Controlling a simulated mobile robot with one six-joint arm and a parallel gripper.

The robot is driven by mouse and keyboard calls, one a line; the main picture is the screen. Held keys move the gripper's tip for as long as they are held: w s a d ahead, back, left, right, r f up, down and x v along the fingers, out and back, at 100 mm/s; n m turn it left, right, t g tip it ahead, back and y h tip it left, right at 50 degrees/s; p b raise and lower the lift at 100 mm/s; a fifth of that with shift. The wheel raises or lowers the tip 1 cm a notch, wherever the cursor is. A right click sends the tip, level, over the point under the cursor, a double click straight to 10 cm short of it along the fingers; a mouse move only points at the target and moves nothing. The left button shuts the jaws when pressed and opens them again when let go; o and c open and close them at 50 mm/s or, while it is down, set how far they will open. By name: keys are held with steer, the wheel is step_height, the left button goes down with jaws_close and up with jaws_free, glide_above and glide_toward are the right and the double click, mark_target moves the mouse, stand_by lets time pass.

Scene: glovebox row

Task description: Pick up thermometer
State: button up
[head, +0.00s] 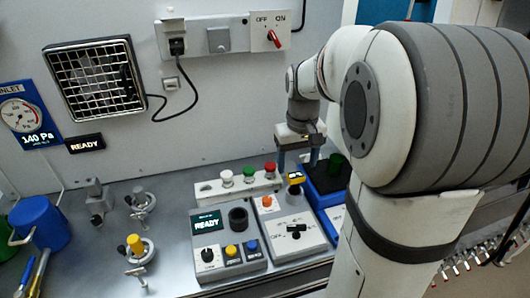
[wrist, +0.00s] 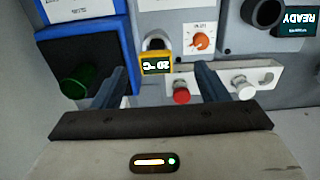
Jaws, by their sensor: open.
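The thermometer (wrist: 155,64) is a small yellow block with a dark display reading 20 °C. In the wrist view it lies ahead of my gripper (wrist: 160,76), between the lines of its two blue fingers and nearer the left one. My gripper is open, with nothing between the fingers. In the head view the thermometer (head: 295,177) shows just below my gripper (head: 298,166), close to the fingertips. I cannot tell the exact gap. A dark round part adjoins the thermometer in the wrist view.
A white rail (head: 238,188) with red, green and white knobs stands close by. A blue tray with a black inside (head: 325,178) and a green cylinder (wrist: 80,80) is beside it. Grey control boxes (head: 228,243) stand in front. The back wall is close behind.

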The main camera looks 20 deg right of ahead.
mark_target(296, 175)
steer(key=shift+w+d+f, duration=0.6)
steer(key=shift+f, duration=0.2)
steer(key=f, duration=0.7)
steer(key=shift+w+a+f+p, duration=0.15)
steer(key=shift+a+p, duration=0.05)
steer(key=shift+p, duration=0.15)
steer(key=shift+c, duration=0.6)
steer(key=c, duration=1.1)
